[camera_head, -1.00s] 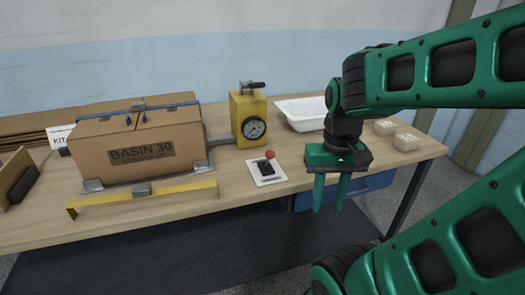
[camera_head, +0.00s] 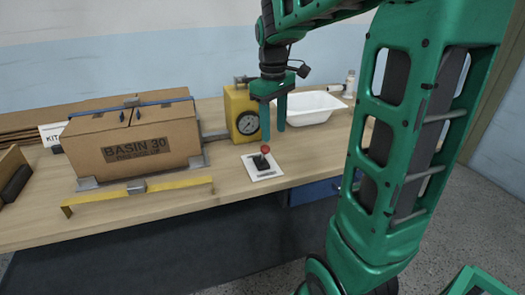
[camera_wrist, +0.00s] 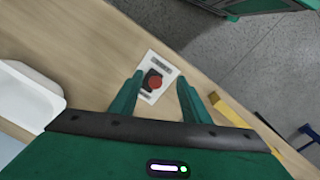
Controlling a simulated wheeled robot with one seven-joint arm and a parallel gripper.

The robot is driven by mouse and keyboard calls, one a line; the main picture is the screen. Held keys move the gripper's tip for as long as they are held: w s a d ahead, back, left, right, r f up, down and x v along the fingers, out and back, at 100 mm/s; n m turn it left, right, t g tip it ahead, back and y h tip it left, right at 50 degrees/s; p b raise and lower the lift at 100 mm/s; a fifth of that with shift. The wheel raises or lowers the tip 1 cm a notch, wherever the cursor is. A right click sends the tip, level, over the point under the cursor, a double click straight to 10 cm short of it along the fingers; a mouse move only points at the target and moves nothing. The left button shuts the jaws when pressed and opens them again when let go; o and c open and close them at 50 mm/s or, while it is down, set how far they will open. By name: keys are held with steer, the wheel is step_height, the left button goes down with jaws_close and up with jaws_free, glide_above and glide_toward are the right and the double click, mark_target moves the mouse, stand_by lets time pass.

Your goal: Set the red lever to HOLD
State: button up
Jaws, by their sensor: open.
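The red lever (camera_head: 265,149) has a round red knob on a dark base, mounted on a white label plate (camera_head: 268,175) near the table's front edge. The plate's lettering is too small to read. My gripper (camera_head: 273,136) points down with its fingers apart and empty, above and around the line of the knob in the head view. In the wrist view, the red knob (camera_wrist: 155,82) shows between and beyond the two fingertips (camera_wrist: 160,88). The gripper appears apart from it. The lever's exact setting cannot be told.
A yellow gauge block (camera_head: 240,113) stands behind the lever, with a white basin (camera_head: 310,107) to its right. A large carton (camera_head: 133,140) marked BASIN 30 sits clamped at left, with a yellow bar (camera_head: 140,191) before it.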

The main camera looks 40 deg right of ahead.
steer(key=n, duration=0.2)
glide_above(265, 150)
steer(key=w, duration=0.1)
steer(key=shift+w+d, duration=0.1)
steer(key=f, duration=1)
steer(key=shift+d+f, duration=0.3)
